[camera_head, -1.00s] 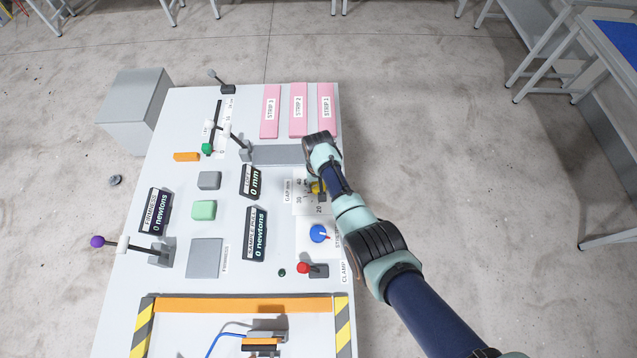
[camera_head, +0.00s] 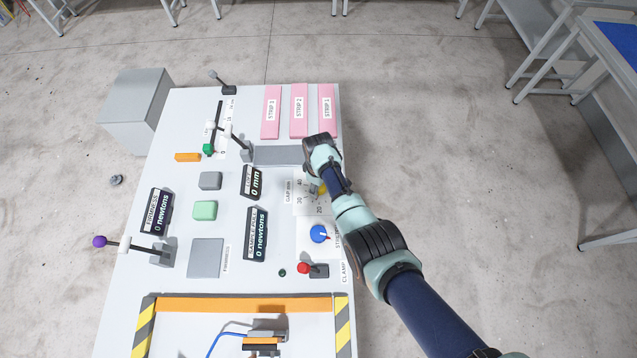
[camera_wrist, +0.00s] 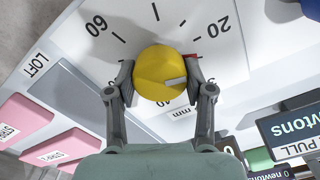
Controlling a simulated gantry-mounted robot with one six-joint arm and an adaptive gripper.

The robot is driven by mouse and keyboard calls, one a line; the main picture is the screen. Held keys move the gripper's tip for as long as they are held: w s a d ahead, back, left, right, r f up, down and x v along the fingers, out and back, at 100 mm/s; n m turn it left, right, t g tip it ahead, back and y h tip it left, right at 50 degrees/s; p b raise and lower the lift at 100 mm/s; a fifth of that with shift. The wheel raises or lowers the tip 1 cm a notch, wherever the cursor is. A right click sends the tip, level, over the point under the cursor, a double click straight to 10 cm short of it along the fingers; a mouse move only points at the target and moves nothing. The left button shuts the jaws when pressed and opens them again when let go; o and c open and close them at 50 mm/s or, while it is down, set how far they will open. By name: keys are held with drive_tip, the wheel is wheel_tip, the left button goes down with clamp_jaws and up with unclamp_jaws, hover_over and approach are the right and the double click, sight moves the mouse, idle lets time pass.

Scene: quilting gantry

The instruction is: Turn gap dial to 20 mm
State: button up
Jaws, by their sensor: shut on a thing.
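The yellow gap dial (camera_wrist: 160,72) sits in the middle of the wrist view on a white scale plate (camera_wrist: 215,60). The printed 20 (camera_wrist: 218,25) is at upper right and 60 is at upper left. My gripper (camera_wrist: 158,76) is shut on the dial, one finger on each side. In the head view, my gripper (camera_head: 315,182) covers much of the dial (camera_head: 321,188), so its exact setting cannot be read.
A blue knob (camera_head: 318,233) and a red-tipped clamp lever (camera_head: 304,267) stand just in front of the dial. Pink strips (camera_head: 299,110) lie behind. A display (camera_head: 252,182) reading 0 mm stands to the left.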

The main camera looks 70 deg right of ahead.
drive_tip(key=shift+n, duration=1.5)
drive_tip(key=o, duration=1.2)
drive_tip(key=shift+c, duration=0.2)
drive_tip(key=shift+r, duration=0.1)
wheel_tip(320, 180, up, 12)
